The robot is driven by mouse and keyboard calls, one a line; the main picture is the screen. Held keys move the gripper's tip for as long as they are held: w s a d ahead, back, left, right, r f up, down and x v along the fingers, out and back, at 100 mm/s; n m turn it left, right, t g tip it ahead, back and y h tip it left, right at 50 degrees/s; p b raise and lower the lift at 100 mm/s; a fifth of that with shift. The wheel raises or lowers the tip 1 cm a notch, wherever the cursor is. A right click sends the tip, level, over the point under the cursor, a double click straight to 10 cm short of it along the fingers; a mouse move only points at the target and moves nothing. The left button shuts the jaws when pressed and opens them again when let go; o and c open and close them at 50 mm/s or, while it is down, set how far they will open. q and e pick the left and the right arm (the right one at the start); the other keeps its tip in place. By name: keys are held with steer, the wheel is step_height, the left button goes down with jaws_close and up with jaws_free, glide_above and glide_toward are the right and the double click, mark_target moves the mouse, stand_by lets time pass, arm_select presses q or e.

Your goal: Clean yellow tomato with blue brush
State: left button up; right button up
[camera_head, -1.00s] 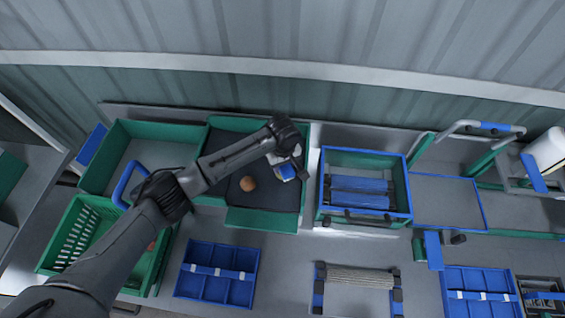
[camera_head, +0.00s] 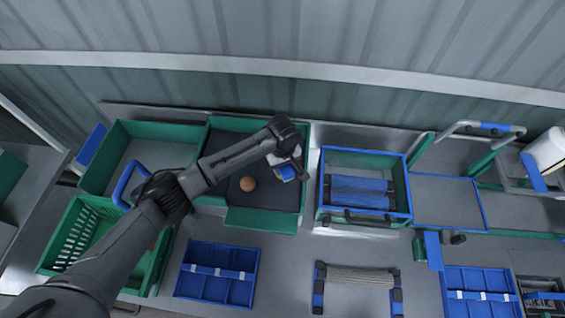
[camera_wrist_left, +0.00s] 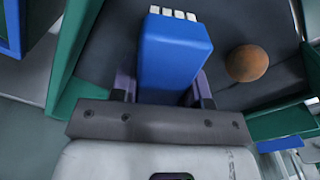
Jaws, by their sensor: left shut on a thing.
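My left gripper (camera_head: 285,164) hangs over the right part of a green tray with a dark mat (camera_head: 262,220). It is shut on the blue brush (camera_head: 289,174). In the left wrist view, the brush (camera_wrist_left: 172,50) is a blue block between the two fingers (camera_wrist_left: 165,90), with white bristle tufts at its far end. A round orange-brown tomato (camera_head: 248,184) lies on the dark mat, left of the brush. In the left wrist view the tomato (camera_wrist_left: 247,63) is right of the brush, with a gap between them. My right gripper is not in view.
A green basket (camera_head: 60,240) stands at lower left, partly behind my arm. An empty green tray (camera_head: 118,150) adjoins the matted tray. A blue-rimmed box with blue rollers (camera_head: 362,156) stands to the right. A blue divided tray (camera_head: 216,272) lies in front.

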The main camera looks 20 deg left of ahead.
arm_select(q)
steer(key=shift+f, duration=0.2)
steer(key=shift+w+a, duration=0.1)
steer(key=shift+w, duration=0.05)
stand_by(0.3)
steer(key=shift+w+a+f, duration=0.1)
steer(key=shift+w+a, duration=0.55)
steer(key=shift+a, duration=0.1)
steer(key=shift+s+d+p, duration=0.15)
steer(key=shift+d+p, duration=0.05)
steer(key=shift+p, duration=0.1)
steer(key=shift+s+d+p, duration=0.5)
steer(key=shift+s+p, duration=0.1)
steer(key=shift+p, duration=0.25)
steer(key=shift+s+d+p, duration=0.25)
steer(key=shift+d+p, duration=0.05)
steer(key=shift+p, duration=0.3)
steer(key=shift+s+d+p, duration=0.4)
steer(key=shift+p, duration=0.15)
steer(key=shift+s+d+f, duration=0.1)
steer(key=shift+s+d, duration=0.1)
